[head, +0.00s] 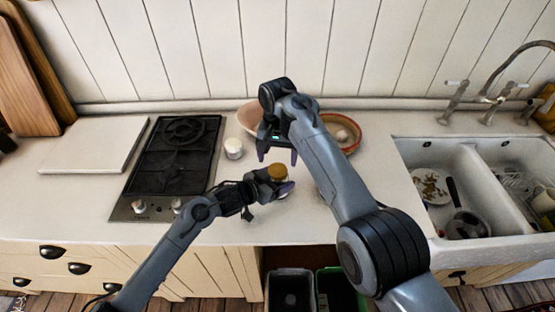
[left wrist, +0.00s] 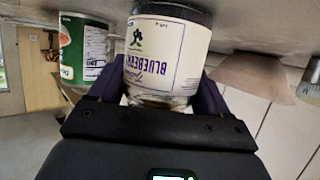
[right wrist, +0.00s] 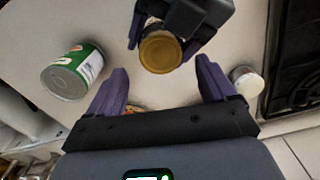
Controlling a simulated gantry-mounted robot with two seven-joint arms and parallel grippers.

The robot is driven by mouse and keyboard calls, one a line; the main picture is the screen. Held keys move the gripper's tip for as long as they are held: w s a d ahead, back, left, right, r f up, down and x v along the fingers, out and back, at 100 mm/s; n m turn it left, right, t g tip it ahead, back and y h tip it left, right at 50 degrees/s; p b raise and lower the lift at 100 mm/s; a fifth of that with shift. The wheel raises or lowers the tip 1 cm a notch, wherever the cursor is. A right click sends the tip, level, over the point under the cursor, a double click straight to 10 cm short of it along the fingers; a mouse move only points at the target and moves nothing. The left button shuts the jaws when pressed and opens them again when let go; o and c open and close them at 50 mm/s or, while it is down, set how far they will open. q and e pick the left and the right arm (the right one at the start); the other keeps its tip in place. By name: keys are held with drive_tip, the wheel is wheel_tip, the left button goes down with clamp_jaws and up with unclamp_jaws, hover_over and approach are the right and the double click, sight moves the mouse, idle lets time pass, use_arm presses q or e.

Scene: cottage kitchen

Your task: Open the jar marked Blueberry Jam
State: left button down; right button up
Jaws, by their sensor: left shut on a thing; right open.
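The Blueberry Jam jar (head: 278,169) stands near the counter's front edge with its golden lid on top. Its label, reading upside down, fills the middle of the left wrist view (left wrist: 165,55). My left gripper (left wrist: 155,95) is shut around the jar's body, one finger on each side. My right gripper (head: 277,156) is open and empty just above the jar. In the right wrist view the lid (right wrist: 160,50) lies ahead of the right gripper's spread fingers, apart from them. The jar's lower part is hidden by the left gripper in the head view.
A green-and-white can (right wrist: 75,72) stands near the jar. A small white round container (head: 233,148) stands beside the black hob (head: 170,160). A pale bowl (head: 246,117) and an orange-rimmed bowl (head: 354,142) are behind. The sink (head: 420,205) is at right.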

sight(277, 170)
wheel_tip(277, 170, up, 3)
drive_tip(key=m, duration=0.4)
drive_tip(key=shift+f+m, duration=0.2)
drive_tip(key=shift+m, duration=0.1)
drive_tip(key=shift+r+m, duration=0.25)
drive_tip(key=shift+m, duration=0.65)
drive_tip(key=shift+f, duration=3.75)
drive_tip(key=shift+c, duration=0.3)
drive_tip(key=c, duration=1)
drive_tip(key=n, duration=0.6)
drive_tip(key=shift+c, duration=0.2)
drive_tip(key=o, duration=1.2)
